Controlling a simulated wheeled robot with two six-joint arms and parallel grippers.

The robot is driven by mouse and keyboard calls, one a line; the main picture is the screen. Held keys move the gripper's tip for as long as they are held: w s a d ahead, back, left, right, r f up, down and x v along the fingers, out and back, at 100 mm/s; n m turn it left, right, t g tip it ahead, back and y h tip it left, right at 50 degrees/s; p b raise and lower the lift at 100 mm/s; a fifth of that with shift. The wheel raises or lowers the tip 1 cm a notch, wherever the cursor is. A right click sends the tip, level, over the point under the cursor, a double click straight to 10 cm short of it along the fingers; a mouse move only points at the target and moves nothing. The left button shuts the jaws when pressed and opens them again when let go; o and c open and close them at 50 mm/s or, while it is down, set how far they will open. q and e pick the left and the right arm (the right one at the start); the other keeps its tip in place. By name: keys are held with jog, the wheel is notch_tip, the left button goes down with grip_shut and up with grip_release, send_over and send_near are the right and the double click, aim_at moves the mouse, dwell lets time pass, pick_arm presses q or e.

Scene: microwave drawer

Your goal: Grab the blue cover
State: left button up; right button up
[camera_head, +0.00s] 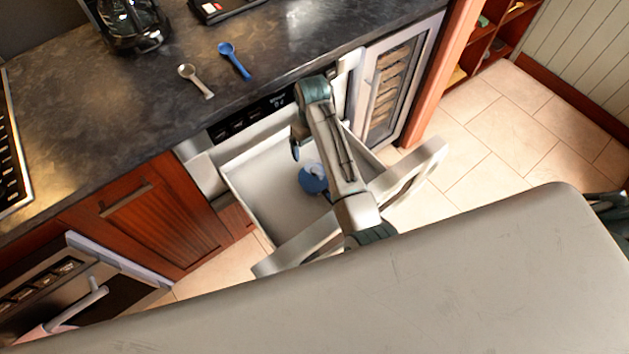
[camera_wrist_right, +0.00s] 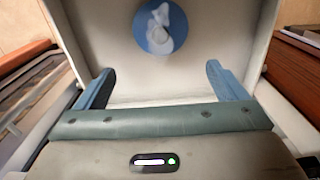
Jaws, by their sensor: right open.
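The blue cover (camera_head: 312,179) is a round blue piece with a pale grey-white part on top. It lies inside the open white drawer (camera_head: 245,185), partly hidden behind my right arm in the head view. In the right wrist view the cover (camera_wrist_right: 146,38) shows at the top centre, beyond the fingers and apart from them. My right gripper (camera_head: 297,148) is over the drawer, near its counter side. In the wrist view the right gripper (camera_wrist_right: 158,78) has its two blue fingers wide apart with nothing between them. My left gripper is not in view.
The dark countertop (camera_head: 100,110) holds a blue spoon (camera_head: 234,60), a beige spoon (camera_head: 195,81) and a glass appliance (camera_head: 132,22). The drawer walls surround the cover. A wine cooler (camera_head: 390,85) stands right of the drawer. Tiled floor (camera_head: 490,165) is clear at right.

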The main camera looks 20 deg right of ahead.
aim_at(315, 170)
notch_tip(315, 170, down, 2)
jog(key=shift+f+b, duration=0.2)
jog(key=shift+b, duration=0.45)
notch_tip(315, 170, down, 5)
jog(key=shift+s+f, duration=0.1)
jog(key=shift+s, duration=0.05)
jog(key=f, duration=0.2)
jog(key=s+f+p, duration=0.1)
jog(key=f, duration=0.1)
jog(key=shift+d+f, duration=0.15)
jog(key=shift+f, duration=0.6)
jog(key=shift+c, duration=0.4)
